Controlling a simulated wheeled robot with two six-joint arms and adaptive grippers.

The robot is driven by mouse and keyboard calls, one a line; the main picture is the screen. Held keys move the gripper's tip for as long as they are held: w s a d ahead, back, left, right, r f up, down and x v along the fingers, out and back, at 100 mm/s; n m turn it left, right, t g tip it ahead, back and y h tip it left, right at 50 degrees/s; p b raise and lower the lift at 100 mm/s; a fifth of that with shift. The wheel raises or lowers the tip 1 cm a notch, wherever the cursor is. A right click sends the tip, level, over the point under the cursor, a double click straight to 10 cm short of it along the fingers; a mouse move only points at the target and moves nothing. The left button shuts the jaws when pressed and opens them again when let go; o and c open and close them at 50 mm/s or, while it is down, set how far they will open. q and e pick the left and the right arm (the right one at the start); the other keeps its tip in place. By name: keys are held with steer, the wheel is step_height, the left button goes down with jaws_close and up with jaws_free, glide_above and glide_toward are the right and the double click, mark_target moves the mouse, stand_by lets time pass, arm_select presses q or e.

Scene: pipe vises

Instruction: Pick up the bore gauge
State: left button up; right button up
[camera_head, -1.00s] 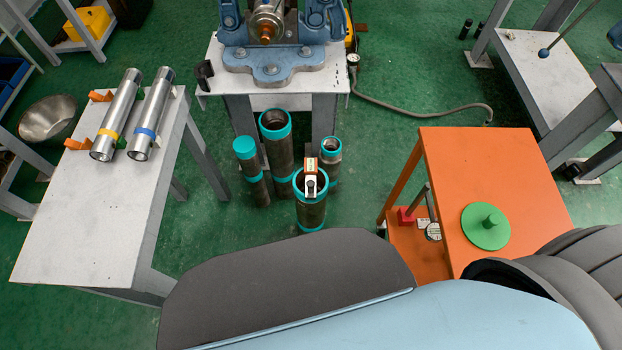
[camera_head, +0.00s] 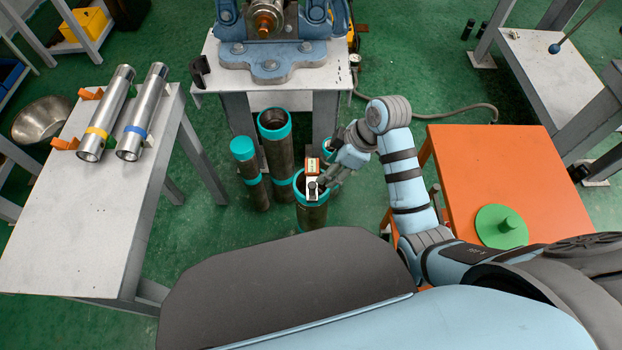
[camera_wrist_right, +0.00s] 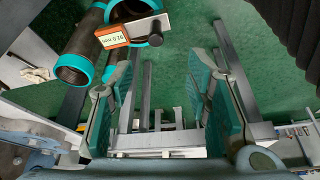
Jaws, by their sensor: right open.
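The bore gauge (camera_head: 312,186) is a small white and black device with an orange-framed label. It sits at the mouth of the front teal-rimmed pipe (camera_head: 312,216), which stands upright on the floor. In the right wrist view the gauge (camera_wrist_right: 130,33) shows at the top, left of centre, with a "92.0 mm" label and a dark round knob. My right gripper (camera_head: 331,166) is just to the right of the gauge in the head view. Its teal-padded fingers (camera_wrist_right: 155,88) are spread, with nothing held between them. My left gripper is out of view.
Several other teal-rimmed pipes (camera_head: 275,140) stand close behind and beside the front one. A vise bench (camera_head: 207,75) is behind them. A white table (camera_head: 80,215) with two metal cylinders is at left; an orange table (camera_head: 480,165) with a green disc (camera_head: 500,228) is at right.

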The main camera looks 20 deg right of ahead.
mark_target(313, 184)
steer(key=b+x, duration=0.2)
steer(key=x, duration=0.2)
steer(key=b+x, duration=0.2)
steer(key=x, duration=0.3)
steer(key=b+x, duration=0.2)
steer(key=x, duration=0.2)
steer(key=shift+w+d+f, duration=0.2)
steer(key=shift+f, duration=0.25)
steer(key=shift+w+a, duration=0.1)
steer(key=shift+r, duration=0.1)
jaws_close()
